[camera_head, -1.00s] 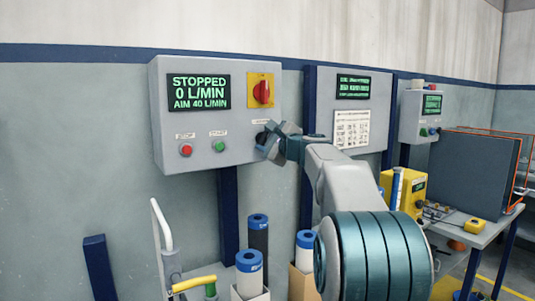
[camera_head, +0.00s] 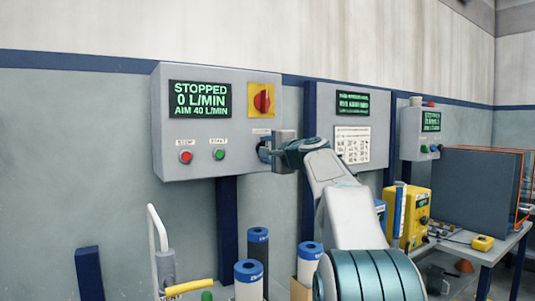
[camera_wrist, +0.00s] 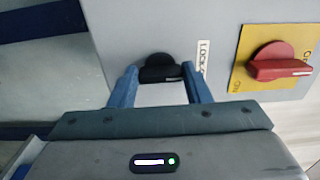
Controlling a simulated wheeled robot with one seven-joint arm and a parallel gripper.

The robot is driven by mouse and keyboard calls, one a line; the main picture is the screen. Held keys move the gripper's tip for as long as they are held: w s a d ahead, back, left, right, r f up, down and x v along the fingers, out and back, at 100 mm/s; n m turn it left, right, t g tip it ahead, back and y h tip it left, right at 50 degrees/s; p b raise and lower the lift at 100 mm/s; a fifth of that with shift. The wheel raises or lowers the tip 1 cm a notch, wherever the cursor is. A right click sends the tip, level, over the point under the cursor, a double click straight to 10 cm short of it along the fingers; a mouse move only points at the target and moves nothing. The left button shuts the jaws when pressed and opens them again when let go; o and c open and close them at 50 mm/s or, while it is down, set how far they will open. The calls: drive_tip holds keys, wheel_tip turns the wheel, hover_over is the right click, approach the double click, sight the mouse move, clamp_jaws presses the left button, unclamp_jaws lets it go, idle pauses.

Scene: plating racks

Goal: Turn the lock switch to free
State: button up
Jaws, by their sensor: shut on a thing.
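The lock switch is a black knob (camera_wrist: 160,68) on the grey control box, beside a label that starts "LOCK" (camera_wrist: 203,57) in the wrist view. My gripper (camera_wrist: 160,76) has its two blue fingers on either side of the knob's grip and is shut on it. In the head view my gripper (camera_head: 268,150) reaches the lower right of the control box (camera_head: 200,150) and mostly hides the knob. The box's screen (camera_head: 200,99) reads "STOPPED 0 L/MIN AIM 40 L/MIN".
A red rotary switch on a yellow plate (camera_head: 262,101) sits above my gripper. A red button (camera_head: 186,157) and a green button (camera_head: 219,154) are to the left. Blue-capped rolls (camera_head: 248,270) stand below. A second panel (camera_head: 352,103) hangs to the right.

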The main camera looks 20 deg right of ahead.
drive_tip(key=shift+f, duration=0.1)
idle(0.3)
drive_tip(key=o, duration=1)
drive_tip(key=shift+a, duration=0.1)
drive_tip(key=shift+s, duration=0.1)
drive_tip(key=s+d+b, duration=0.1)
drive_tip(key=s, duration=0.3)
drive_tip(key=s+b, duration=0.1)
drive_tip(key=s, duration=0.4)
drive_tip(key=s+d, duration=0.1)
drive_tip(key=s, duration=0.3)
drive_tip(key=shift+s+d+b, duration=0.2)
drive_tip(key=shift+d+b, duration=0.15)
drive_tip(key=shift+b, duration=0.05)
